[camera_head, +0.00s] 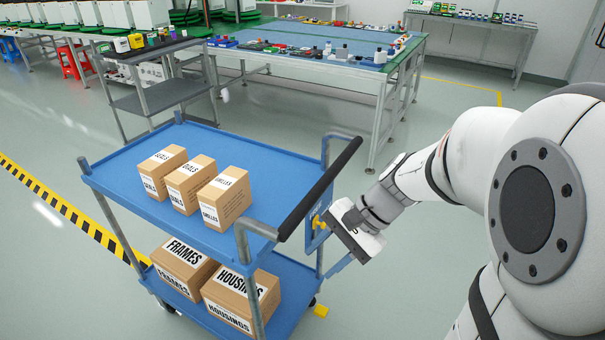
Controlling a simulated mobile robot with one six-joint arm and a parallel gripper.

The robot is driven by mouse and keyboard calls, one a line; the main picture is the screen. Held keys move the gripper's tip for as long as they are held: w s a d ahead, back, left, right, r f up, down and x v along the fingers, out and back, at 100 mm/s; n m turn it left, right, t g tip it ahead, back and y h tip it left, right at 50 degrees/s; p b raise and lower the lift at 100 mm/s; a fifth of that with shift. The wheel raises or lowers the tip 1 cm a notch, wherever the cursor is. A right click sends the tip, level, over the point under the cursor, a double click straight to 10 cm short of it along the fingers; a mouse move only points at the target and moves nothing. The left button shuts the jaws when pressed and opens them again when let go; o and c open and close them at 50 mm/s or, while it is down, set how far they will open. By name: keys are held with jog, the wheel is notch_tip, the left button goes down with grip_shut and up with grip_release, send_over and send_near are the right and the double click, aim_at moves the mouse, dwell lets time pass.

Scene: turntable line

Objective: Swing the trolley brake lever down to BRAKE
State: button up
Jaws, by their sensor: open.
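The blue trolley (112,166) has two shelves and a black push handle (319,188) on its right side. A small yellow part, seemingly the brake lever (318,221), shows beside the trolley's right post, just left of my gripper. My gripper (338,232) is open, at the trolley's right end below the handle. Its fingertips are close to the yellow part; I cannot tell whether they touch it. The gripper body hides part of that area, and the BRAKE marking is not readable. A yellow piece (320,311) shows low by the trolley's right wheel.
Small cartons (223,199) stand on the top shelf and larger cartons labelled FRAMES (184,268) and HOUSINGS (240,295) on the lower one. A blue-topped workbench (300,62) and a grey cart (160,95) stand behind. The floor between trolley and bench is clear.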

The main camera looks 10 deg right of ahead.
jog(key=w+d+f+m+t+y+b, duration=0.2)
jog(key=w+f+m+t+y+b, duration=0.3)
jog(key=w+f+m+b, duration=0.45)
jog(key=m+t+y+b, duration=0.2)
jog(key=m+t+b, duration=0.3)
jog(key=m+t, duration=0.15)
send_near(324, 226)
jog(key=w+a, duration=0.2)
jog(key=w, duration=0.1)
jog(key=x, duration=0.2)
jog(key=b+x, duration=0.1)
jog(key=x, duration=0.1)
jog(key=b+x, duration=0.1)
jog(key=x, duration=0.1)
jog(key=shift+w+a+f, duration=0.1)
jog(key=shift+a+f, duration=0.25)
jog(key=shift+a, duration=0.1)
grip_shut()
